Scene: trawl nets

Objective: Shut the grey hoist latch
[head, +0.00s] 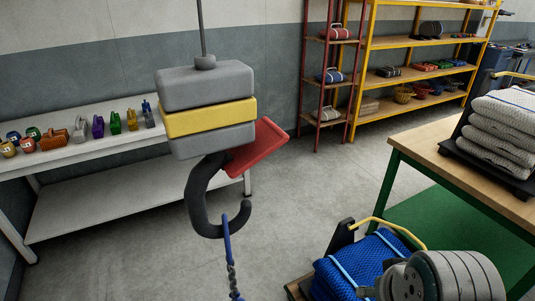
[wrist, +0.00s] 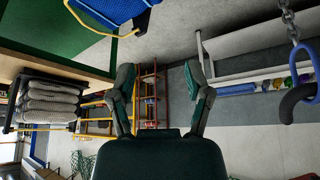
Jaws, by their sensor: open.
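The hoist (head: 207,88) hangs from a cable at centre left in the head view, a grey block with a yellow band (head: 210,118). A dark hook (head: 199,195) hangs below it, holding a blue ring (head: 227,240) with a chain. A red flap (head: 258,148), apparently the latch, sticks out to the right above the hook's tip, leaving the hook mouth open. No grey latch is distinguishable. In the upside-down wrist view, my gripper (wrist: 160,88) is open and empty, with fingers spread wide. The hook (wrist: 298,103) and ring (wrist: 302,66) are at the right edge, apart from the fingers.
A green-framed table (head: 412,150) carries folded nets (head: 505,125). A white bench (head: 85,152) stands left; shelves (head: 415,85) stand behind.

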